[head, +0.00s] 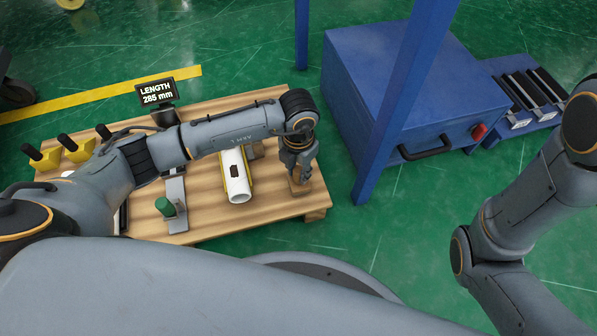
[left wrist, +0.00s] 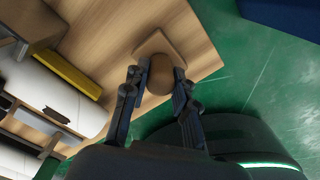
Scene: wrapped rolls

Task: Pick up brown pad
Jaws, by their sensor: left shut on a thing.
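The brown pad (head: 300,188) is at the right end of the wooden table, directly below my left gripper (head: 298,172). In the left wrist view, the pad's flat tan base (left wrist: 160,43) and rounded brown handle (left wrist: 161,76) show near the table edge. The fingers of my left gripper (left wrist: 157,93) are shut on the handle, one on each side. I cannot tell whether the base touches the table. My right arm shows at the right of the head view, but its gripper is out of view.
The wooden table (head: 215,216) holds a white roll (head: 235,182) left of the pad, a green knob (head: 165,206) and a "LENGTH 285 mm" display (head: 157,92). A blue post (head: 388,130) and blue cabinet (head: 365,75) stand to the right. Green floor lies beyond the table edge.

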